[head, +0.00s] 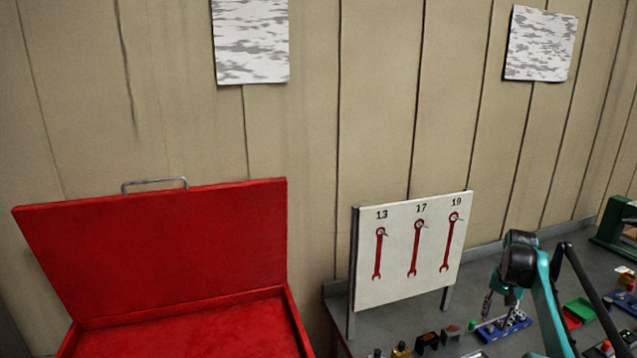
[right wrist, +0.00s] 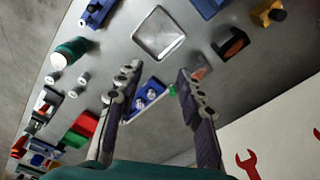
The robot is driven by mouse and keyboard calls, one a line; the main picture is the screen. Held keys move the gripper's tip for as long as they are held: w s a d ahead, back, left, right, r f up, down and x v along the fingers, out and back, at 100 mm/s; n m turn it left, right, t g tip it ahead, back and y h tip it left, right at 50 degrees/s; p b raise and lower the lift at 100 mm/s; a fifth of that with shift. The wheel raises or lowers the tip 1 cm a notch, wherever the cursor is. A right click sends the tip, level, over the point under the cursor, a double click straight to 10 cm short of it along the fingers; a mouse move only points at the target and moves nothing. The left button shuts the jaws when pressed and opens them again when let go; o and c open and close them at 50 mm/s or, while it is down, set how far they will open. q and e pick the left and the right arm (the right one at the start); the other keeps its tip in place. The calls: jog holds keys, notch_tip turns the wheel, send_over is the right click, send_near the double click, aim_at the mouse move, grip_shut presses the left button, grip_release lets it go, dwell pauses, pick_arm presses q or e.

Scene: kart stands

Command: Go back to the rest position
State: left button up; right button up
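My right gripper (head: 500,300) hangs over the workbench in the head view, to the right of the wrench board. In the right wrist view its two fingers (right wrist: 158,95) are spread apart with nothing held between them. A blue tray with small round parts (right wrist: 150,98) shows between and beyond the fingers; the blue tray also shows under the gripper in the head view (head: 503,326). My left gripper is in neither view.
A white board (head: 392,280) with red wrench shapes marked 13, 17 and 19 stands on the grey bench. An open red case (head: 170,250) is at left. A green bin (head: 580,310), a square metal tray (right wrist: 158,35) and small parts crowd the bench.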

jog(key=s+a+r+n+t+b, duration=0.25)
jog(key=s+a, duration=0.35)
jog(key=a, duration=0.5)
jog(key=s+a+r+n+t+b, duration=0.1)
jog(key=s+a+r+n, duration=0.15)
jog(key=s+a, duration=0.6)
jog(key=s+a+f+n+t+b, duration=0.2)
jog(key=s+a+f+n+t, duration=0.1)
jog(key=s+a+f, duration=0.8)
jog(key=s+a, duration=0.3)
jog(key=s, duration=0.1)
jog(key=shift+s+a+f+b, duration=0.15)
jog(key=shift+a+b, duration=0.25)
